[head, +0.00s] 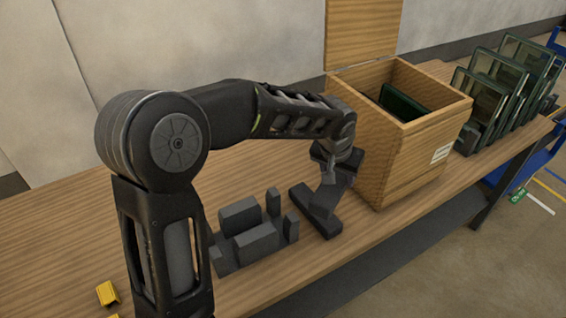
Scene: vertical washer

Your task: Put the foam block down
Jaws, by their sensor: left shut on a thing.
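My left gripper (333,172) points down over the wooden table (60,235), just left of the wooden crate. It is shut on a dark grey foam block (322,201). The block is at or just above another dark grey piece (305,205); I cannot tell whether they touch, as they blend together. Left of these, a group of dark grey blocks and short uprights (255,240) sits on the table. My right gripper is not in view.
The wooden crate (400,185) has its lid (362,30) raised and a dark green-framed panel (400,103) inside. Several similar glass panels (500,85) stand to its right. A yellow piece (107,293) lies at the lower left. The table's left part is mostly clear.

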